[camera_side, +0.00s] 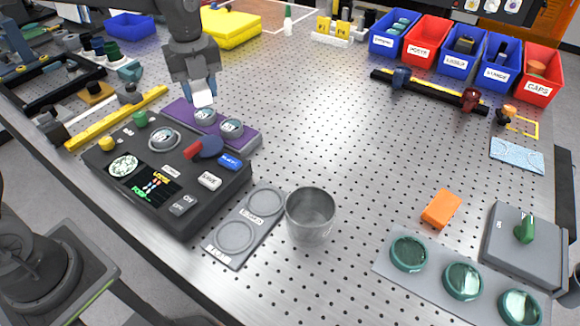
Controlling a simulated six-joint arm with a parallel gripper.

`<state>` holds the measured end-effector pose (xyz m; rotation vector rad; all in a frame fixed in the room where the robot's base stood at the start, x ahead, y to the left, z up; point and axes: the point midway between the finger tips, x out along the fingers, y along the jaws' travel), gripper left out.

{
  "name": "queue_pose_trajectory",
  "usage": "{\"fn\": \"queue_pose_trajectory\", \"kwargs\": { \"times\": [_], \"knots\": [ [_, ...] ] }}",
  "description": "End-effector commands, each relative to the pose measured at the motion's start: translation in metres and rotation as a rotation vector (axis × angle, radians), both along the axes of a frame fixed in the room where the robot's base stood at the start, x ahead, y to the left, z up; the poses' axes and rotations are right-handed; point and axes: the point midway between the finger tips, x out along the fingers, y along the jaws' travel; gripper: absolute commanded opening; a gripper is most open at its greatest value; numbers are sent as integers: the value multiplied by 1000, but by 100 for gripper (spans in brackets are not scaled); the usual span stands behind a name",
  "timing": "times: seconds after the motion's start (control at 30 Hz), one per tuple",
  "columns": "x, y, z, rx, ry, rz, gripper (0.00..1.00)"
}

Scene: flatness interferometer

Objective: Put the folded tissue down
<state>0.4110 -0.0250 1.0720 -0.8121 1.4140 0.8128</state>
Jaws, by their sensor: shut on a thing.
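The folded tissue (203,98) is a small white piece between the fingers of my gripper (203,90). My gripper is shut on it, at the upper left of the side view. It hangs over the back edge of the purple tray (247,133), just above a round piece in it (205,115). I cannot tell whether the tissue touches that piece. The purple tray holds round metal-rimmed pieces with glassy tops, and part of it is hidden behind the black console.
The black console (205,198) with buttons and a red-blue lever stands in front of the tray. A grey two-ring plate (238,262) and a metal cup (311,214) are at front centre. Green-rimmed discs (463,280) lie front right. Labelled bins (426,42) stand at the back. The middle is clear.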

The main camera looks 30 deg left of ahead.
Motion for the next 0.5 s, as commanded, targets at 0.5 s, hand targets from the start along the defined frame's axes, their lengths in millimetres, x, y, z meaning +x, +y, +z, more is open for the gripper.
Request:
{"fn": "queue_pose_trajectory", "kwargs": {
  "times": [0.5],
  "knots": [
    [35, -112, -37, 0, 2, -267, 13]
  ]
}}
